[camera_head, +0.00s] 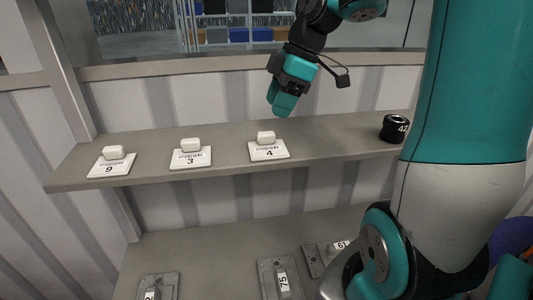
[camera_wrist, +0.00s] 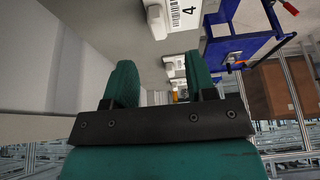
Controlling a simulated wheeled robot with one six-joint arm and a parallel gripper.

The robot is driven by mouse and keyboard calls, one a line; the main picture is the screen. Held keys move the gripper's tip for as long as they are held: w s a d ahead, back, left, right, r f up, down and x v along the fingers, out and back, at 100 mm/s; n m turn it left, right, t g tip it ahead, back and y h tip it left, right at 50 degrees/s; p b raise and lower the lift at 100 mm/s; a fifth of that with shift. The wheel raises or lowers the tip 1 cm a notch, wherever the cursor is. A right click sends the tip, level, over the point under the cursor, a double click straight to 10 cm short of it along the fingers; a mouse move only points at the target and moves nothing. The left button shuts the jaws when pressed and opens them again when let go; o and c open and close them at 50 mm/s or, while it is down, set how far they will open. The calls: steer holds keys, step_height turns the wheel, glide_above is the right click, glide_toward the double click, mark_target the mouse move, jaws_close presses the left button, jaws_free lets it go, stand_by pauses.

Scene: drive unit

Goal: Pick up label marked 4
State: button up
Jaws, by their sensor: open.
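The label marked 4 (camera_head: 268,151) is a white plate with a raised white block. It lies on the upper grey shelf (camera_head: 330,134), right of the label marked 3 (camera_head: 190,158). My gripper (camera_head: 281,103) is above and slightly behind it, apart from it. In the wrist view the label marked 4 (camera_wrist: 186,14) shows sideways at the top, with its block at its left. My gripper's two teal fingers (camera_wrist: 160,82) are apart there with nothing between them.
A black round piece marked 42 (camera_head: 395,128) stands at the right. Grey pieces, one marked 75 (camera_head: 281,281), lie on the lower shelf. A corrugated wall is behind. A blue cart (camera_wrist: 240,38) shows in the wrist view.

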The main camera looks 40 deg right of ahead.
mark_target(267, 132)
steer(key=p+x, duration=0.1)
steer(key=x, duration=0.2)
steer(key=p+x, duration=0.1)
steer(key=x, duration=0.3)
steer(key=shift+d+f, duration=0.2)
steer(key=shift+f, duration=0.05)
jaws_close()
